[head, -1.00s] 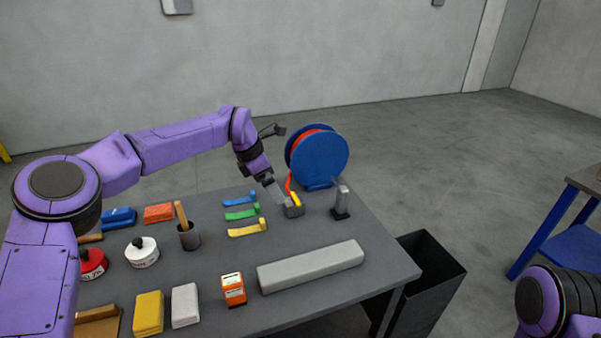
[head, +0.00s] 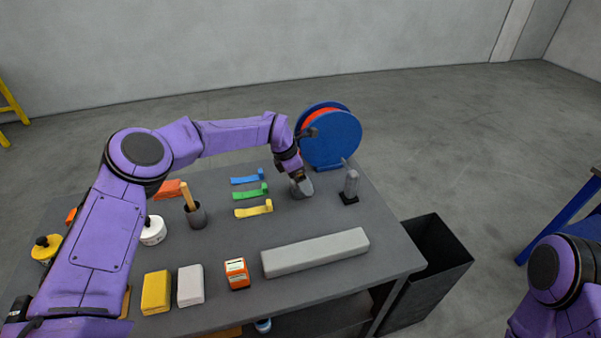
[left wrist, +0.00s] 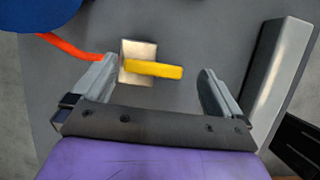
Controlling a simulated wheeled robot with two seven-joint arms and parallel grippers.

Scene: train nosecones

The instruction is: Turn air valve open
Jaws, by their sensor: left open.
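The air valve is a pale metal block (left wrist: 138,48) with a yellow lever handle (left wrist: 155,69), which points right in the left wrist view. A red hose (left wrist: 70,48) runs from its left side. In the head view the valve block (head: 303,189) sits near the back of the table, its lever hidden by my gripper. My left gripper (left wrist: 158,66) is open, with a finger on each side of the lever. The left finger is close to the block and the right finger is clear of the lever tip. I cannot tell whether anything touches. My right gripper is out of view.
A blue hose reel (head: 333,141) stands just behind the valve. A grey upright piece on a black base (head: 350,188) is to its right. Colored strips (head: 250,190) lie left, a long grey bar (head: 315,252) in front. A black bin (head: 435,260) stands beside the table (head: 385,268).

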